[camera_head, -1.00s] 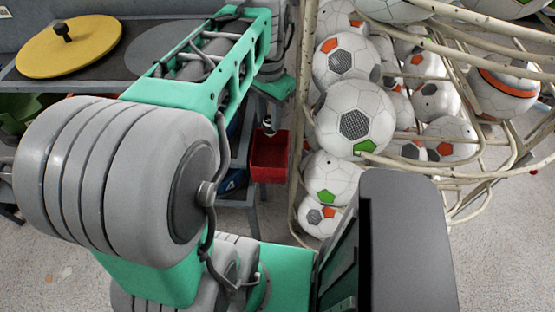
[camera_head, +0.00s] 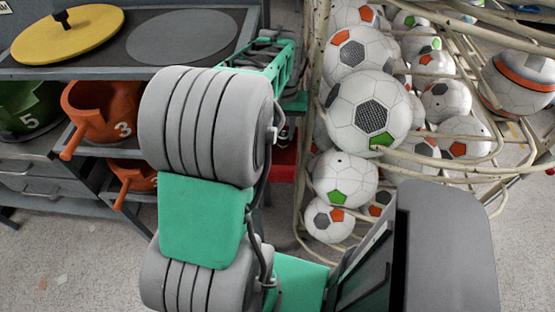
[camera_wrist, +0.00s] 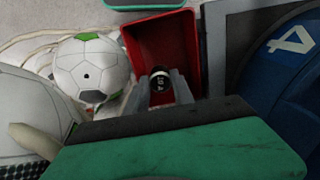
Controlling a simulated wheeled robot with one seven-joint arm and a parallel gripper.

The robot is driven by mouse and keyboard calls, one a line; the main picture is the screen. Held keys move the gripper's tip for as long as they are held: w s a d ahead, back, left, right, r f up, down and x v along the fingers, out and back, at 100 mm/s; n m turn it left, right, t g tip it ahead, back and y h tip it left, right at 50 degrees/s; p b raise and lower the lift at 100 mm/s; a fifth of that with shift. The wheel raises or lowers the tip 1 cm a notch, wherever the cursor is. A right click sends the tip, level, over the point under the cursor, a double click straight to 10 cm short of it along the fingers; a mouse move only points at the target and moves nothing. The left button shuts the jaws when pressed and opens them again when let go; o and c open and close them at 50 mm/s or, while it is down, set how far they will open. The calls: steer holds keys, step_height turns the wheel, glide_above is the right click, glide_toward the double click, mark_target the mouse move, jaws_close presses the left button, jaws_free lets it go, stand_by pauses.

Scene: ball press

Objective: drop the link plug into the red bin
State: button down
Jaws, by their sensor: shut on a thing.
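The link plug (camera_wrist: 160,84) is a small dark cylinder with pale markings, seen in the wrist view between my two fingers. My gripper (camera_wrist: 161,90) is shut on it. The red bin (camera_wrist: 174,28) is an open box in the wrist view; the plug and fingertips overlap its lower part in the picture. I cannot tell how high above the bin floor the plug is. In the head view only a part of the red bin (camera_head: 283,164) shows beside my arm, and my gripper and the plug are mostly hidden there.
A wire cage (camera_head: 312,70) of soccer balls (camera_head: 370,108) stands right of the bin. A grey workbench (camera_head: 150,62) with a yellow disc (camera_head: 85,35) and orange pots (camera_head: 100,112) is at left. A blue pot (camera_wrist: 275,85) marked 4 lies right of the bin in the wrist view.

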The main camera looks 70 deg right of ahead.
steer(key=c, duration=1)
jaws_free()
step_height(320, 180, up, 8)
steer(key=shift+f, duration=0.2)
steer(key=shift+r, duration=0.15)
